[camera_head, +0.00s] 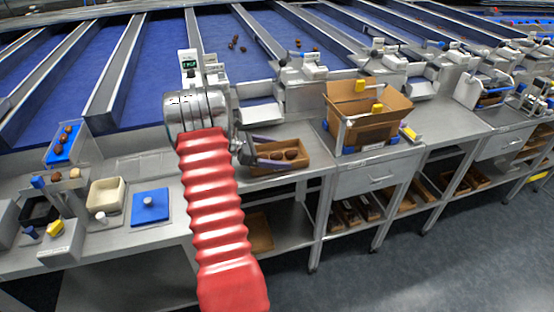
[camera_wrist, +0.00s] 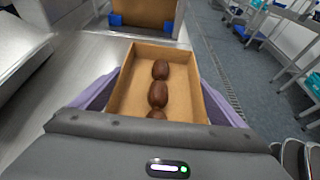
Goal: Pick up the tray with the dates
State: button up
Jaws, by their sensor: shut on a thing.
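The tray is a small open brown box (camera_head: 290,169) at the front of the grey bench in the head view. It holds several dark brown dates (camera_head: 291,154). My gripper (camera_head: 276,152) reaches it from the left, with one purple finger along each side. In the wrist view, the tray (camera_wrist: 128,92) sits between the purple fingers, which press on its two side walls. Dates (camera_wrist: 158,93) lie in a row inside, the nearest partly hidden by the gripper body. I cannot tell whether the tray touches the bench or is slightly raised.
A larger cardboard box (camera_head: 366,129) with yellow clips stands to the right of the tray. A blue pad (camera_head: 150,206) and a cream bin (camera_head: 105,197) are on the bench at left. Metal chutes stand behind the tray. Open floor lies in front at right.

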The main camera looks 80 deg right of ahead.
jog(key=shift+r, duration=0.1)
notch_tip(320, 180, up, 28)
dwell(0.6)
dwell(0.5)
